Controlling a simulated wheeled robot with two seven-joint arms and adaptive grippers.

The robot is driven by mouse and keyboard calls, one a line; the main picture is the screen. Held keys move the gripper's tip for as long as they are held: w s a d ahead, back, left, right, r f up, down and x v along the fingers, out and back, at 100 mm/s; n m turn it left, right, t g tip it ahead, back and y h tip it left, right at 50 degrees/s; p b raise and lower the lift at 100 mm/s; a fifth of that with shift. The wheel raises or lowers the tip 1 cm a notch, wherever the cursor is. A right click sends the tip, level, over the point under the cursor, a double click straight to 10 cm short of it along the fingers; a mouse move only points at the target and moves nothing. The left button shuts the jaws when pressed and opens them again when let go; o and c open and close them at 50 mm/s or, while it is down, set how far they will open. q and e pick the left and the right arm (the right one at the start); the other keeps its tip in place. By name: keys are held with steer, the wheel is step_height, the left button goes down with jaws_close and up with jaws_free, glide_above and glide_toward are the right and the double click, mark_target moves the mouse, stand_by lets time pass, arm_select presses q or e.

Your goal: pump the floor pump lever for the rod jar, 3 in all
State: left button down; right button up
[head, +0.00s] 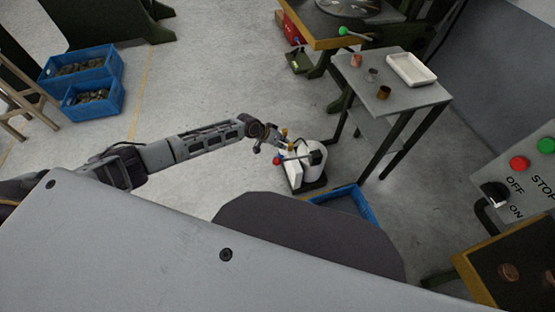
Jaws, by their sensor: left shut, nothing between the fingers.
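A white floor pump (297,172) stands on a dark base on the floor, right of centre. Its dark lever (294,158) runs across its front to a red knob (277,160) on the left. My left gripper (284,141) reaches in from the left and is shut with nothing held. It is just above and behind the red knob, close to the lever; I cannot tell if they touch. No rod jar can be told apart from the white pump body at this size. My right gripper is out of view.
A grey side table (400,95) with small copper pieces and a white tray (411,69) stands right of the pump. A blue crate (368,205) is just below it, partly hidden. A control panel (535,165) is at right.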

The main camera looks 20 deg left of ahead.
arm_select(q)
steer(key=n, duration=1.9)
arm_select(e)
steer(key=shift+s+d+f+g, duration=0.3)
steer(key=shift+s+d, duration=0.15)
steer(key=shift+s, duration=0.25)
arm_select(q)
steer(key=shift+n, duration=0.3)
steer(key=shift+f, duration=0.1)
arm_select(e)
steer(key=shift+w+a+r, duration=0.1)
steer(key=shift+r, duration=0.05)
